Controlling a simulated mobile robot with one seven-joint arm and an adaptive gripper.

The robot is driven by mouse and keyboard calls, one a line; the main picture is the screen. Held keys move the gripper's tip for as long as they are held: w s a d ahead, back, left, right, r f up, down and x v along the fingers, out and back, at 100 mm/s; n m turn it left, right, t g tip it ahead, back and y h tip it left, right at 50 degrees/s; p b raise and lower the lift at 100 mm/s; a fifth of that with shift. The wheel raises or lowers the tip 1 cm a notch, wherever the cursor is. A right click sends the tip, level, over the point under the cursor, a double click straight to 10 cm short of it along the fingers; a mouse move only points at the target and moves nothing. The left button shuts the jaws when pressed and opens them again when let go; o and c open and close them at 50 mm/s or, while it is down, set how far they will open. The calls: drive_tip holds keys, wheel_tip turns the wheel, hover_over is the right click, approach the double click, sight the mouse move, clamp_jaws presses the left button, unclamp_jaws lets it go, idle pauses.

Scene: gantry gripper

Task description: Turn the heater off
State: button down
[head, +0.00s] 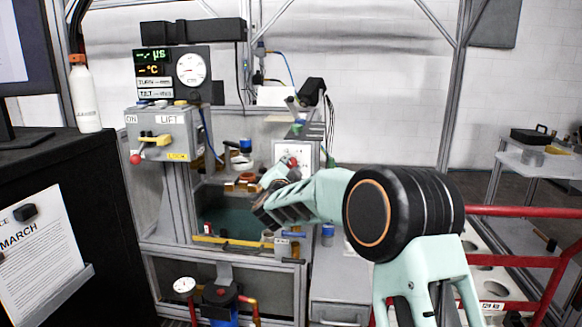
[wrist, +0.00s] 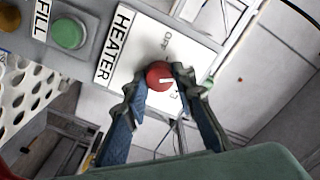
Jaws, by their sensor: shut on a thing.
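The heater's red knob (wrist: 158,70) sits on a white panel (wrist: 140,45) labelled HEATER in the wrist view. A white pointer line on the knob points to the right in that picture, not at the word OFF, which is printed above the knob. Another mark beside the knob is partly hidden by a finger. My gripper (wrist: 161,80) is shut on the knob, with one dark finger on each side. In the head view the white panel (head: 290,150) stands at the middle of the rig, and my arm reaches it from the right.
A green button (wrist: 69,33) labelled FILL lies beside the panel. In the head view a grey LIFT box (head: 170,120) with a yellow lever is on the left. Below is a tank (head: 225,222). Red rails (head: 520,211) are at the right.

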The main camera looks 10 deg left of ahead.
drive_tip(key=shift+n, duration=0.3)
drive_tip(key=shift+r+n+p, duration=0.15)
drive_tip(key=shift+n+p, duration=0.65)
drive_tip(key=shift+p, duration=0.2)
drive_tip(key=n+p, duration=0.2)
drive_tip(key=n, duration=0.1)
drive_tip(key=shift+a+n+p, duration=0.1)
drive_tip(key=shift+n+p, duration=0.2)
drive_tip(key=shift+n, duration=0.1)
drive_tip(key=n+p, duration=0.2)
drive_tip(key=n, duration=0.2)
drive_tip(key=shift+n+p, duration=0.65)
drive_tip(key=shift+n, duration=0.25)
drive_tip(key=shift+f, duration=0.2)
drive_tip(key=c, duration=1.6)
unclamp_jaws()
